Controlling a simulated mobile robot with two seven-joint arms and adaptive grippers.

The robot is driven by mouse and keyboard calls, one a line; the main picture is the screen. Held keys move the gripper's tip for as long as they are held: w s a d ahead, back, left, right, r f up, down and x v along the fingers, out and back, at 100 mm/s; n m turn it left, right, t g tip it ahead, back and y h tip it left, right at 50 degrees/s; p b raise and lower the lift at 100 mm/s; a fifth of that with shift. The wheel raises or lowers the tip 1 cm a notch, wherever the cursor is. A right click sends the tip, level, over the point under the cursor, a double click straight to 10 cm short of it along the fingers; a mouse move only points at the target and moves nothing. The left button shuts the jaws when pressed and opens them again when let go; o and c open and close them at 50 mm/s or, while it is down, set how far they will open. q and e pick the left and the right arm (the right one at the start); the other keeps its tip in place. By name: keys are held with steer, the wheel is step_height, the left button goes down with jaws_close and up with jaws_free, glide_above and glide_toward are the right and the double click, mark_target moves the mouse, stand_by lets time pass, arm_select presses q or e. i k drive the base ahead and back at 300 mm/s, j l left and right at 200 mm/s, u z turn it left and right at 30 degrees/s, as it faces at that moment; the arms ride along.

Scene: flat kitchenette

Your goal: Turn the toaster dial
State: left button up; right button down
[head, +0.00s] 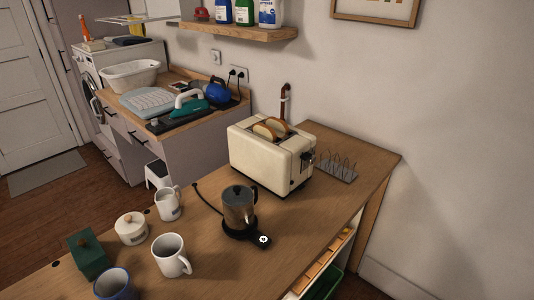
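A cream toaster (268,155) stands on the wooden counter in the head view, with bread slices (270,128) showing in its top slots. Dark controls (306,158) sit on its right end face. They are small, and I cannot tell the dial from the lever or how the dial is set. Neither of my grippers is in the picture, and nothing touches the toaster.
A toast rack (338,167) stands just right of the toaster. A dark milk frother or jug on a base (239,208) is in front of it. The front right counter is clear.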

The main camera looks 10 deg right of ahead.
mark_target(312, 160)
steer(key=i+l, duration=0.15)
steer(key=l, duration=0.2)
steer(key=i+l, duration=0.15)
steer(key=l, duration=0.2)
steer(key=i+l, duration=0.2)
steer(key=l, duration=0.2)
